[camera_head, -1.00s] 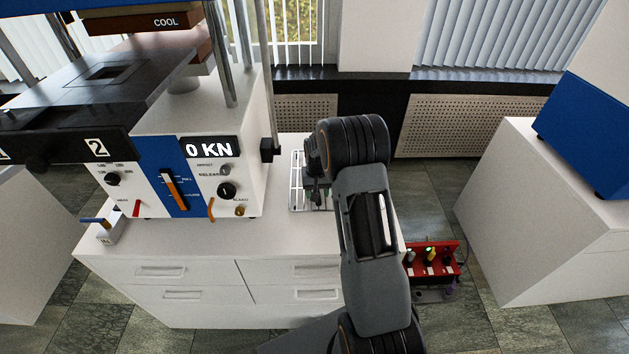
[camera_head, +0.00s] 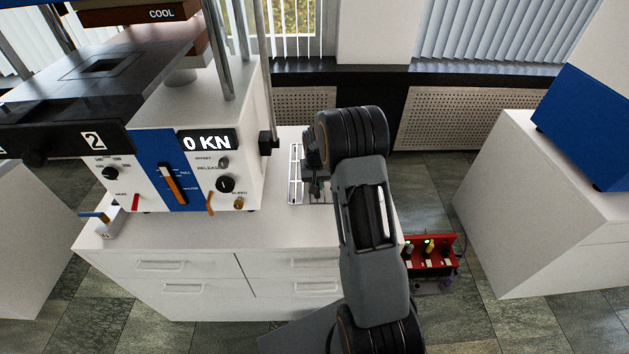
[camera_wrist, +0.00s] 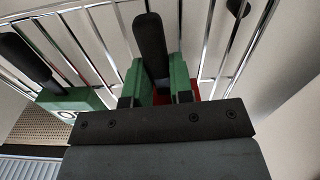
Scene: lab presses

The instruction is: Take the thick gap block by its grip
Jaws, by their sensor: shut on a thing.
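In the wrist view a green block (camera_wrist: 136,80) with an upright black grip (camera_wrist: 151,45) stands within a wire rack (camera_wrist: 106,42). My gripper (camera_wrist: 157,98) is at this block, its two dark fingers on either side of the black grip, shut on it. A second green block (camera_wrist: 70,102) with a black grip (camera_wrist: 24,56) and a white mark is to the left. I cannot tell from the labels which block is the thick one. In the head view my gripper (camera_head: 315,185) is over the rack (camera_head: 296,172), mostly hidden by my arm.
A press (camera_head: 200,110) reading 0 KN stands left of the rack on a white cabinet (camera_head: 190,238). A red holder (camera_head: 432,251) is low to the right. Another white cabinet (camera_head: 540,215) stands farther right, with floor (camera_head: 440,190) between.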

